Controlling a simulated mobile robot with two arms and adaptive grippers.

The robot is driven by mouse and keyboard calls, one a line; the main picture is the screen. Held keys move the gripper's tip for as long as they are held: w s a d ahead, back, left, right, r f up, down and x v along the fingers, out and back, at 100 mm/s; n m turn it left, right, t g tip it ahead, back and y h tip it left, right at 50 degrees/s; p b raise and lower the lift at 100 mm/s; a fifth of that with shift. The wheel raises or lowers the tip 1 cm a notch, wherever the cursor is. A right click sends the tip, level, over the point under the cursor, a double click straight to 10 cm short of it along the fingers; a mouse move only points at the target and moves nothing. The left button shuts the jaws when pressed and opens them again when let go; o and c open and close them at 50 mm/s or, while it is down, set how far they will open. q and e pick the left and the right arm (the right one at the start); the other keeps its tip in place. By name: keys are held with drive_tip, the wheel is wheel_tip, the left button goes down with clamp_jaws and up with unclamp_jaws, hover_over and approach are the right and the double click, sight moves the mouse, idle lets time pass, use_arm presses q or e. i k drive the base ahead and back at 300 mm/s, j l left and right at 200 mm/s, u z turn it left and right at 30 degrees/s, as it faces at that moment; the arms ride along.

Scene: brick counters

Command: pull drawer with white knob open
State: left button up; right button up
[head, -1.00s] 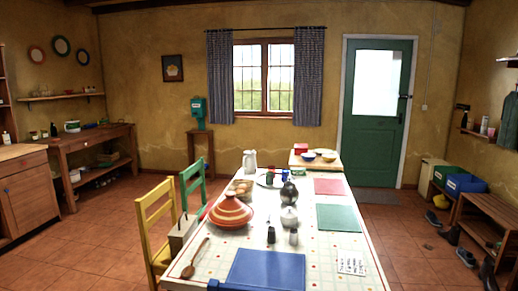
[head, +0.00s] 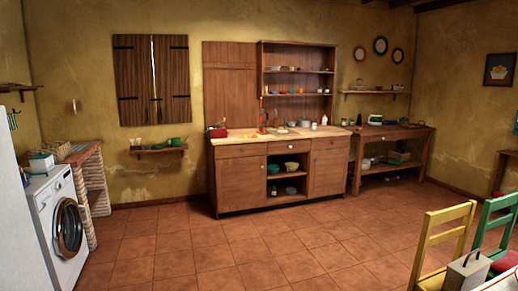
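A wooden kitchen counter (head: 262,180) stands against the far wall. Its front has a left drawer (head: 240,151), a middle drawer (head: 289,146) and a right drawer (head: 329,143) under the worktop, and all look closed. A side table (head: 393,134) to its right has a front panel under its top that may hold drawers. Neither of my grippers is in view.
Open tiled floor (head: 240,240) lies before the counter. A washing machine (head: 58,222) and a brick-legged counter (head: 92,180) stand at left. A yellow chair (head: 440,245), a green chair (head: 495,230) and a table edge (head: 500,282) are at lower right.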

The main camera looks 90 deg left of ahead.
sight(281, 142)
drive_tip(key=u, duration=2.65)
drive_tip(key=i+l+z, duration=0.1)
drive_tip(key=i+z, duration=0.4)
drive_tip(key=i, duration=3.7)
